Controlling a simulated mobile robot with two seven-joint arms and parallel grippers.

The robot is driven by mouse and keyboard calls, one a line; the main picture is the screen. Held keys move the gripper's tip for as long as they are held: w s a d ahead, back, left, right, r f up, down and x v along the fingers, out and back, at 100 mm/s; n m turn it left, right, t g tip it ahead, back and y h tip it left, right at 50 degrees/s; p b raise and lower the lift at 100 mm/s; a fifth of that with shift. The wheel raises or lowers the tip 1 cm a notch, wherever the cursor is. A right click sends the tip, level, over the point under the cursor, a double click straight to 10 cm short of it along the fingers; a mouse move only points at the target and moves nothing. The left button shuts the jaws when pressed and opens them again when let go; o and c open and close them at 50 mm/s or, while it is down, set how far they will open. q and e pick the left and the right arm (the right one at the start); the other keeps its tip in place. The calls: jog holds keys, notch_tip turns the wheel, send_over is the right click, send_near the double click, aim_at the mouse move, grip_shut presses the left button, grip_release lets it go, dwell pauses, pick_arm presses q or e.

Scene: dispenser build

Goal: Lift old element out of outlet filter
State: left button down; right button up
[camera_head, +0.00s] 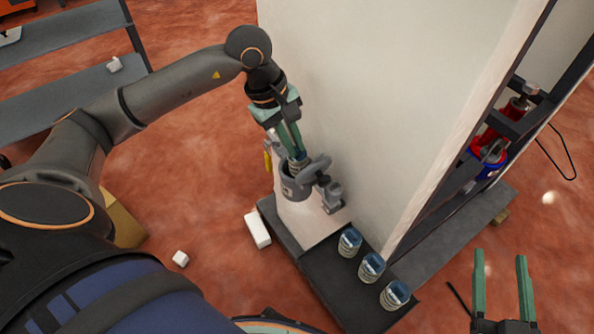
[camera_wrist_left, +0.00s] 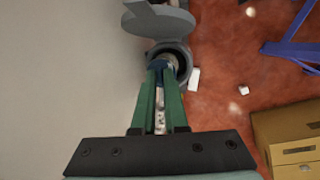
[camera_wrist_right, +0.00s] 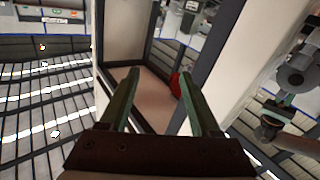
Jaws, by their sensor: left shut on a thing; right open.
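The outlet filter (camera_head: 292,188) is a grey cup-shaped housing mounted low on the side of the white cabinet, with its round lid (camera_head: 314,170) swung aside. It also shows in the left wrist view (camera_wrist_left: 183,62). My left gripper (camera_head: 298,154) points down into the housing's mouth and is shut on the old element (camera_head: 300,163), whose blue top shows between the fingertips in the left wrist view (camera_wrist_left: 158,68). The element's lower part is hidden inside the housing. My right gripper (camera_head: 502,258) is open and empty at the lower right, apart from the filter.
Three blue-topped cylinders (camera_head: 371,267) stand in a row on the dark ledge (camera_head: 335,285) at the cabinet's base. White blocks (camera_head: 257,230) lie on the red floor. Grey shelves (camera_head: 75,85) stand at the left; a cardboard box (camera_wrist_left: 290,135) is nearby.

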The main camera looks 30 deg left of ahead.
pick_arm(q)
jog(key=shift+r, duration=0.5)
jog(key=shift+r+p, duration=0.5)
jog(key=shift+p, duration=0.1)
jog(key=shift+r, duration=0.3)
jog(key=shift+r+p, duration=0.25)
jog(key=shift+p, duration=0.15)
pick_arm(e)
jog(key=s+f+m+g+h, duration=0.1)
jog(key=s+f+g, duration=0.2)
jog(key=f, duration=0.9)
jog(key=shift+s+m+g+h, duration=0.15)
jog(key=shift+m+g+h, duration=0.25)
jog(key=shift+g, duration=0.6)
jog(key=shift+d+r, duration=0.1)
jog(key=shift+r, duration=0.1)
